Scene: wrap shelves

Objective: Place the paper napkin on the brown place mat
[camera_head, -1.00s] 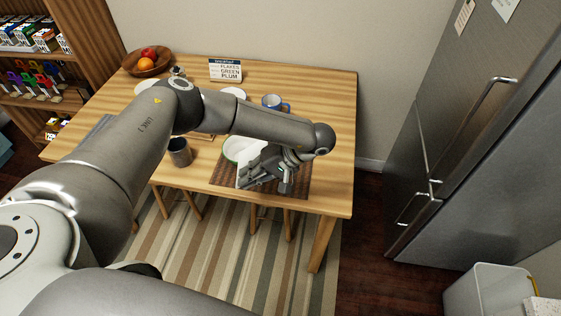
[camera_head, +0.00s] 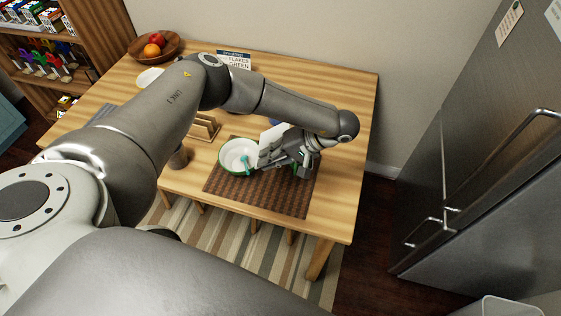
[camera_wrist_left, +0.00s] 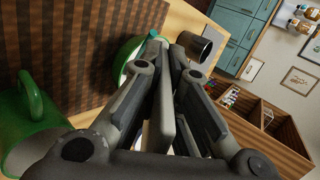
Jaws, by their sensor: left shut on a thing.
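The brown place mat (camera_head: 250,195) lies at the table's near right edge and fills the upper left of the wrist view (camera_wrist_left: 75,40). My right gripper is not in view.
A green mug (camera_wrist_left: 34,118) is close to the gripper in the wrist view. A dark cup (camera_head: 179,158) stands left of the mat. A wooden holder (camera_head: 205,129) and fruit bowl (camera_head: 152,47) stand farther back. The mat's near part is clear.

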